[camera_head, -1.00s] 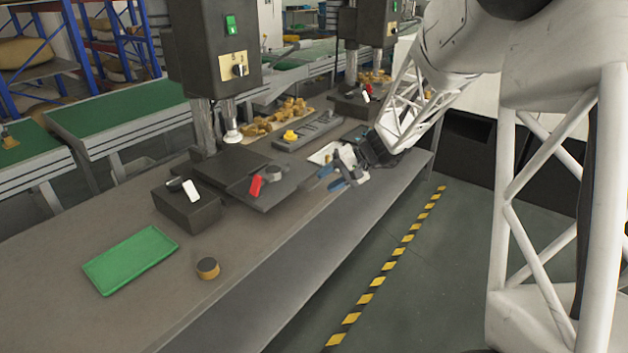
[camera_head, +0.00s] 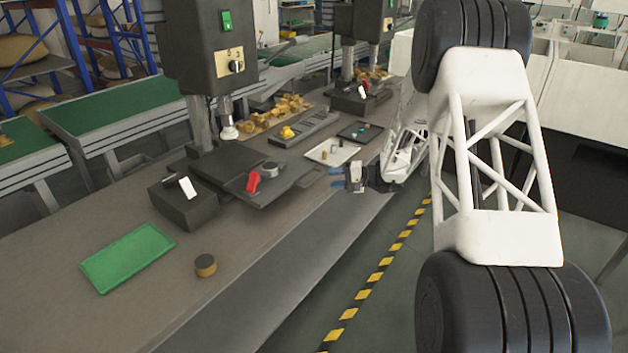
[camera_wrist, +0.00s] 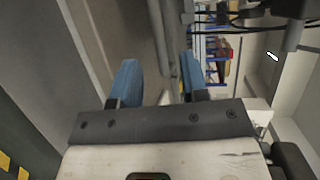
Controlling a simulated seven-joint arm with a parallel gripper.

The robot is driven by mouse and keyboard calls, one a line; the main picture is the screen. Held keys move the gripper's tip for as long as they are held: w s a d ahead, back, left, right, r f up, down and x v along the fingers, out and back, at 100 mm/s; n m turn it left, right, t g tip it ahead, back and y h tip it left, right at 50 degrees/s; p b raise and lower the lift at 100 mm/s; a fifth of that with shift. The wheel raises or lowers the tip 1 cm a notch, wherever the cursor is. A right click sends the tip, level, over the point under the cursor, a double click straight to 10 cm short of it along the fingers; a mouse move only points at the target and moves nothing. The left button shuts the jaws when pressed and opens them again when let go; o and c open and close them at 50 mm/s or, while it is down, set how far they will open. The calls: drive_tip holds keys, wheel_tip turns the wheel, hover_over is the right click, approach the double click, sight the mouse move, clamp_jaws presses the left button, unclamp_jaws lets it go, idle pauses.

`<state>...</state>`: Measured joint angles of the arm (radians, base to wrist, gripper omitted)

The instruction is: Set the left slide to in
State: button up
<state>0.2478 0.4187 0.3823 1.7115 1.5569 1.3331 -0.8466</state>
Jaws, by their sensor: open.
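I cannot tell for certain which part is the left slide. The likeliest is the dark flat plate (camera_head: 225,165) under the nearer press head, at the left of the bench. A red lever (camera_head: 253,182) stands up on its front part, beside a grey round knob (camera_head: 270,170). My gripper (camera_head: 337,177) is open and empty near the bench's front edge, right of the plate and apart from it. Its two blue fingers show spread in the wrist view (camera_wrist: 158,82), with nothing between them. The plate is not recognisable in the wrist view.
A black block with a white lever (camera_head: 188,187) stands left of the plate. A green tray (camera_head: 128,257) and a small round brown-topped piece (camera_head: 205,265) lie in front. Behind are a rail with a yellow knob (camera_head: 287,132), a white tray (camera_head: 332,153) and the press (camera_head: 210,50).

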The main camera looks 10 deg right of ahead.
sight(314, 179)
drive_tip(key=shift+w+d+f, duration=0.1)
drive_tip(key=shift+w, duration=0.05)
idle(0.3)
drive_tip(key=shift+x, duration=3.9)
clamp_jaws()
